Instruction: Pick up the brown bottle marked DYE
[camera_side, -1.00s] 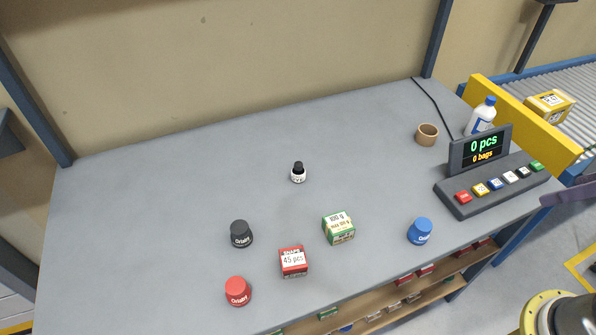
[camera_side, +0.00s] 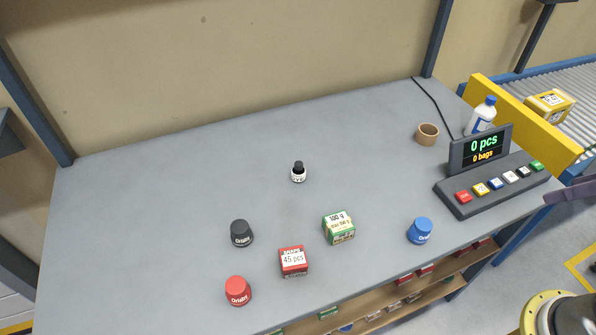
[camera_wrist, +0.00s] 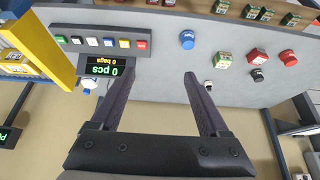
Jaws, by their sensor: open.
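The small bottle marked DYE (camera_side: 298,173) stands upright on the grey bench near its middle in the side view. It has a black cap and a white label that covers most of its body, so little brown shows. In the side view only a piece of one finger shows at the right edge.
Black (camera_side: 241,233), red (camera_side: 238,291) and blue (camera_side: 420,231) pots and red (camera_side: 293,261) and green (camera_side: 339,228) boxes stand along the front. A button panel with display (camera_side: 492,185), tape roll (camera_side: 427,135) and white bottle (camera_side: 481,118) are at right. The bench around the DYE bottle is clear.

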